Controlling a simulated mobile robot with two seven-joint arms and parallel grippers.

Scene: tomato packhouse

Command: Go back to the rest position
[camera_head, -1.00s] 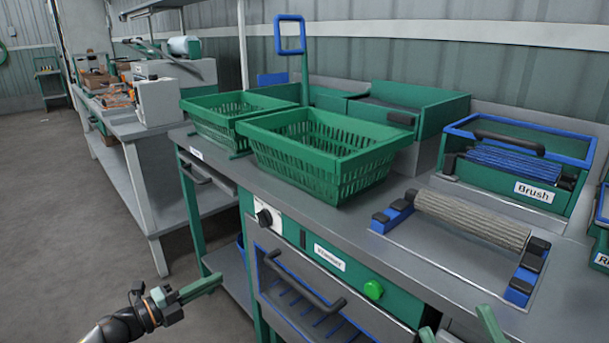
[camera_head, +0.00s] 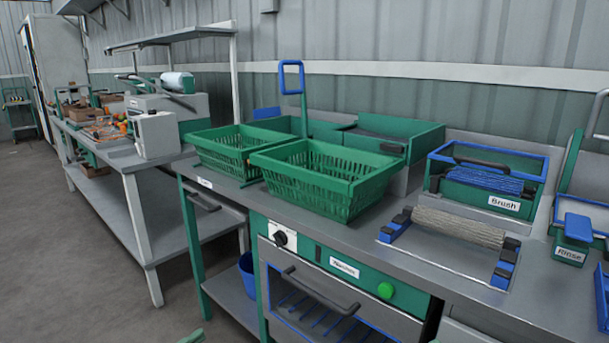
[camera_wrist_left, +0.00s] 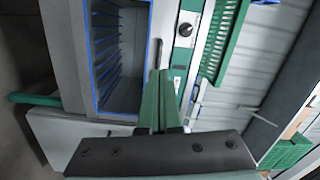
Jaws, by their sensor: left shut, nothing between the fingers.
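My left gripper (camera_head: 192,337) shows only as a green fingertip at the bottom edge of the head view, in front of the green-legged workbench and below its top. In the left wrist view its two green fingers (camera_wrist_left: 158,100) lie together, shut, with nothing between them. They point toward the bench front, near the blue-edged wire-rack compartment (camera_wrist_left: 118,60) and the control knob (camera_wrist_left: 185,30). I cannot tell the exact gap to the bench. My right gripper is out of view.
Two green baskets (camera_head: 325,180) stand on the workbench top (camera_head: 365,255). A roller (camera_head: 458,228), a Brush bin (camera_head: 487,190) and a Rinse bin (camera_head: 570,240) are to the right. A protruding handle (camera_head: 322,292) crosses the bench front. Floor (camera_head: 75,270) at left is clear.

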